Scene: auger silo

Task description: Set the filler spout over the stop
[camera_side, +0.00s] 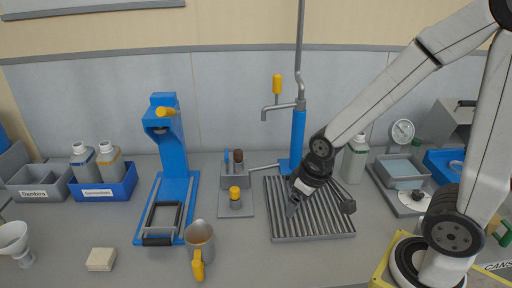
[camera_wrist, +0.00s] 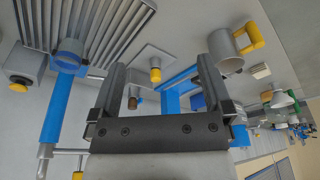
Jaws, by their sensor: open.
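The filler is a blue post (camera_side: 298,140) with a grey bent spout (camera_side: 272,109) and a yellow-topped handle (camera_side: 277,84). The spout's open end points down, left of the post, high above the bench. The post also shows in the wrist view (camera_wrist: 55,110). A yellow-capped peg (camera_side: 235,193) stands on a small grey plate left of the ribbed grate; it also shows in the wrist view (camera_wrist: 155,74). I cannot tell whether this is the stop. My gripper (camera_side: 296,203) is open and empty, low over the grate, apart from the spout and peg.
The ribbed grate (camera_side: 325,224) lies in front of the post. A blue press (camera_side: 168,140) stands left, with a grey mug (camera_side: 199,236) in front. A bottle (camera_side: 355,160) stands right of the post. A grey rod (camera_side: 265,168) runs left from the post's foot.

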